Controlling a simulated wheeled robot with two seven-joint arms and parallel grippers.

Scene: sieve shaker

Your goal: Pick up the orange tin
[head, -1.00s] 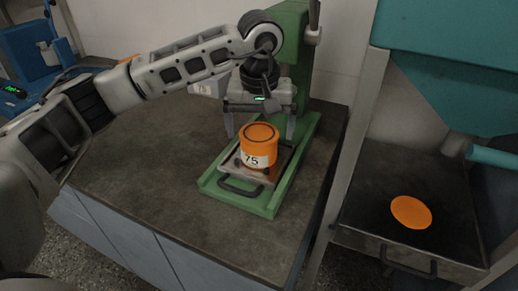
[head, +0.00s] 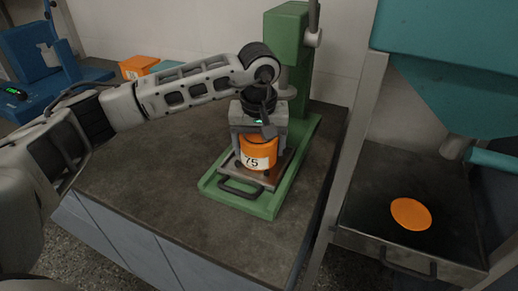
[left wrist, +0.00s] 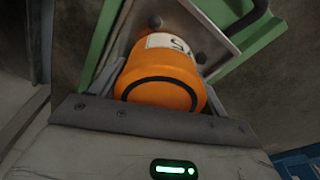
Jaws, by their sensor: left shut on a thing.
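The orange tin (head: 259,154) bears a white label reading 75. It stands upright on the metal plate (head: 268,179) of the green press-like stand (head: 235,198). My left gripper (head: 258,146) comes down over it from above, its fingers at the tin's sides, and is shut on it. In the left wrist view the tin (left wrist: 163,75) sits between the fingers, its dark-ringed end toward the camera. The tin's top is hidden by the gripper in the head view. I cannot tell any gap between tin and plate. My right gripper is not in view.
The green stand's column (head: 285,50) rises close behind the gripper. A metal tray (head: 370,185) with an orange disc (head: 411,214) lies right, beyond a grey post. An orange box (head: 138,66) and blue device (head: 35,70) stand back left. The worktop's (head: 145,195) left front is clear.

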